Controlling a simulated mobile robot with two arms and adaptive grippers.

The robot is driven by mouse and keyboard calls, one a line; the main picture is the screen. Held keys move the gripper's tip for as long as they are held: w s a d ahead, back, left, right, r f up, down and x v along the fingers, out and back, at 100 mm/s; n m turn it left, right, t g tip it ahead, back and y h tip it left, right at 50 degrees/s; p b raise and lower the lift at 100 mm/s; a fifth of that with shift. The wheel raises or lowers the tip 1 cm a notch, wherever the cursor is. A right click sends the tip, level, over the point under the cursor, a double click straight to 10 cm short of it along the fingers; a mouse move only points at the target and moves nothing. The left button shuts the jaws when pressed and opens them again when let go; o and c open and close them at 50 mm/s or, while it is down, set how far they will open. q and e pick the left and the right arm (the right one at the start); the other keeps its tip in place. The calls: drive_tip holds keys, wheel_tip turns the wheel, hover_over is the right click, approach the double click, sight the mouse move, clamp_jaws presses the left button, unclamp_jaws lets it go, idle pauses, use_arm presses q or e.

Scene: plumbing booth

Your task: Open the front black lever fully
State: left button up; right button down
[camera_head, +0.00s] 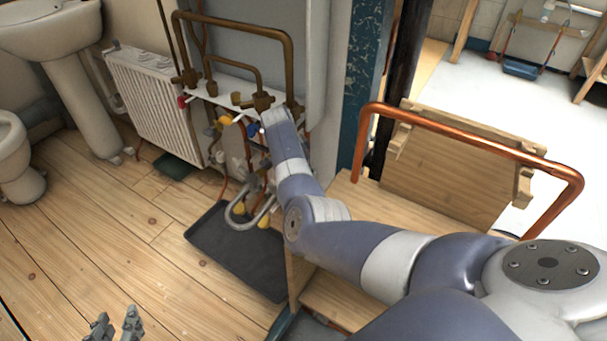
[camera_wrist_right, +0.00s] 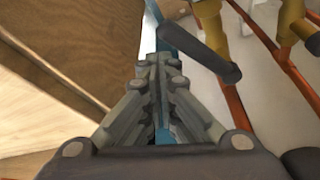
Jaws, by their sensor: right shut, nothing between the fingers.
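A black lever (camera_wrist_right: 205,45), a dark rounded bar, runs diagonally in the right wrist view. My right gripper (camera_wrist_right: 165,62) is shut and empty, with its fingertips just left of the lever; I cannot tell whether they touch it. In the head view my right arm reaches to the pipework and hides the black lever and most of the right gripper. My left gripper (camera_head: 116,325) is open and empty above the wooden floor at the bottom left.
Brass pipes (camera_head: 235,28) with red, yellow and blue handles stand by a white radiator (camera_head: 155,100). Below is a black tray (camera_head: 235,250). A copper pipe (camera_head: 460,140) arches over a wooden bench at right. Orange pipes (camera_wrist_right: 260,35) show in the right wrist view.

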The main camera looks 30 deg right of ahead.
use_arm(q)
drive_tip(key=shift+w+d+r+t, duration=0.1)
drive_tip(key=shift+w+r+t, duration=0.1)
drive_tip(key=shift+r+t, duration=0.15)
use_arm(e)
drive_tip(key=shift+w+d+r, duration=0.15)
drive_tip(key=shift+d+r, duration=0.05)
drive_tip(key=shift+d, duration=0.1)
